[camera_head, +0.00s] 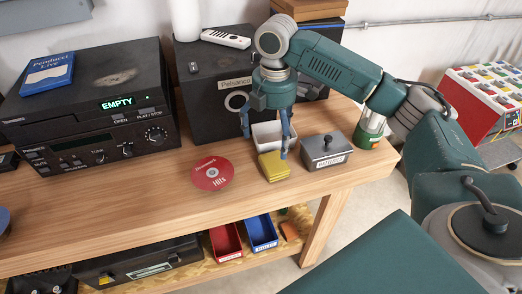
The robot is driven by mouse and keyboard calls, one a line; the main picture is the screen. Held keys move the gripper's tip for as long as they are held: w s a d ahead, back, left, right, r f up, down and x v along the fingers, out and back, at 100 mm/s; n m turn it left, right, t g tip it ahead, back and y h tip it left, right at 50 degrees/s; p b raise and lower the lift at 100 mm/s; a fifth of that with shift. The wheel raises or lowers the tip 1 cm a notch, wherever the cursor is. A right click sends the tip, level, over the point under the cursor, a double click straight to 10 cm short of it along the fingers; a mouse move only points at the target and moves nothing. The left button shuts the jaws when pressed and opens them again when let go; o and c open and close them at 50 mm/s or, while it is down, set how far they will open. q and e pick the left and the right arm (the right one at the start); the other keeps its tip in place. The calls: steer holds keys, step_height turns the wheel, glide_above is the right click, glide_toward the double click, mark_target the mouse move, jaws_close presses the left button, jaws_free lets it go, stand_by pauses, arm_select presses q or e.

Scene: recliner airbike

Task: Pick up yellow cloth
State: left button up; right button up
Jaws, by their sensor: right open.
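The yellow cloth (273,167) lies folded on the wooden table (120,222), near its front edge. My right gripper (265,148) points down above it with its blue fingers spread apart. One finger comes down at the right side of the cloth; the other is farther left and behind it. Nothing shows between the fingers except a white container behind them. Whether a finger touches the cloth, I cannot tell. My left gripper is not in view.
A red disc (212,173) lies left of the cloth. A grey lidded box (326,151) stands close on the right, and a white container (267,134) stands just behind. A black player (95,110) fills the table's left side. The front strip of table is clear.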

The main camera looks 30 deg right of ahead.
mark_target(273, 162)
steer(key=shift+s+d+f, duration=0.1)
steer(key=shift+s+f, duration=0.2)
steer(key=shift+f, duration=0.3)
steer(key=f, duration=0.1)
steer(key=f+p, duration=0.1)
steer(key=f, duration=0.1)
steer(key=shift+s+f, duration=0.2)
steer(key=shift+s, duration=0.2)
steer(key=f, duration=0.1)
steer(key=f+p, duration=0.1)
steer(key=f, duration=0.1)
steer(key=f+p, duration=0.1)
steer(key=shift+w+f, duration=0.2)
steer(key=shift+w, duration=0.15)
steer(key=shift+f, duration=0.35)
steer(key=shift+c, duration=0.5)
steer(key=c, duration=1.3)
steer(key=shift+c, duration=0.4)
steer(key=shift+r, duration=0.6)
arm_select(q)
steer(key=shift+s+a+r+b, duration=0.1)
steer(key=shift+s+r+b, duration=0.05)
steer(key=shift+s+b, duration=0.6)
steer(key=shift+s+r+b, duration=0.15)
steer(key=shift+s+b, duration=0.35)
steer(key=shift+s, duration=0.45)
arm_select(e)
step_height(273, 162, up, 19)
